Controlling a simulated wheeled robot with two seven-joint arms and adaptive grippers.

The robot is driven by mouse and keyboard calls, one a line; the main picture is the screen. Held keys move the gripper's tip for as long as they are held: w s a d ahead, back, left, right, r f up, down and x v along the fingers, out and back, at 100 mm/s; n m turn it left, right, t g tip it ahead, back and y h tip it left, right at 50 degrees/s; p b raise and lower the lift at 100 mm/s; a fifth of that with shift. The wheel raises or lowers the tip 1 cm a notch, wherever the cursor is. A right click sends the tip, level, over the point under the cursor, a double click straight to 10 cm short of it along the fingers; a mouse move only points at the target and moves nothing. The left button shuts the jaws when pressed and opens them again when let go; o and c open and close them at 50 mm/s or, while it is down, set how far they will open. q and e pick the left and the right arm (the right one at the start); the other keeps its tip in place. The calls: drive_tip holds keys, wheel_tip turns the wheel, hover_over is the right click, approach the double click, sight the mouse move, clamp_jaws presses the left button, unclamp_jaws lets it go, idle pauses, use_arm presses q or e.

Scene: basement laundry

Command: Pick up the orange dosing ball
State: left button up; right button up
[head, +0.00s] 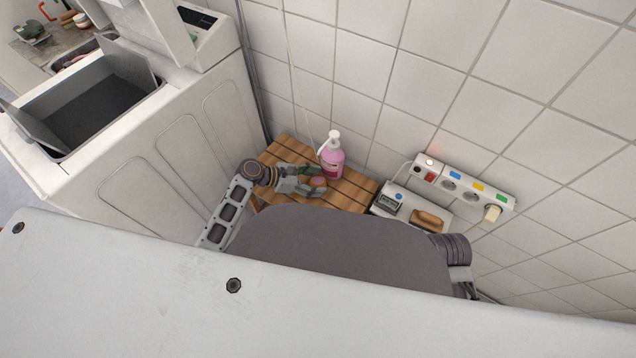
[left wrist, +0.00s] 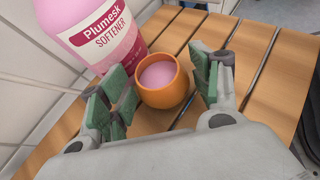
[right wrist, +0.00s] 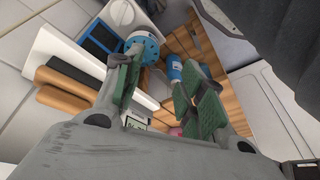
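The orange dosing ball (left wrist: 184,90) is a small round cup with pink content, upright on the wooden slats. It also shows, partly covered, in the head view (head: 318,183). My left gripper (left wrist: 160,82) is open, with its green-padded fingers on either side of the ball. I see no clear grip on it. In the head view the left gripper (head: 312,182) is low over the slatted top. My right gripper (right wrist: 158,88) is open, with nothing visibly held between its fingers. It is mostly hidden behind my body in the head view.
A pink softener bottle (head: 333,161) stands right behind the ball on the slatted wooden top (head: 353,192). To the right are a white device with a display (head: 388,205), a wooden-backed brush (head: 428,219) and a power strip (head: 482,190). A tiled wall rises behind; a washing machine (head: 150,150) stands left.

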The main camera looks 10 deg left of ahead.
sight(315, 180)
use_arm(q)
drive_tip(key=c, duration=0.5)
drive_tip(key=shift+c, duration=0.2)
drive_tip(key=shift+r, duration=0.15)
use_arm(e)
drive_tip(key=shift+r, duration=0.1)
use_arm(q)
drive_tip(key=shift+r+p, duration=0.35)
drive_tip(key=shift+r, duration=0.15)
wheel_tip(315, 180, up, 7)
drive_tip(key=p, duration=0.3)
drive_tip(key=shift+r+p, duration=0.35)
drive_tip(key=shift+r, duration=0.55)
use_arm(e)
wheel_tip(315, 180, down, 6)
drive_tip(key=d+g, duration=0.1)
drive_tip(key=shift+s+h, duration=0.3)
drive_tip(key=shift+s, duration=0.05)
drive_tip(key=shift+o, duration=0.4)
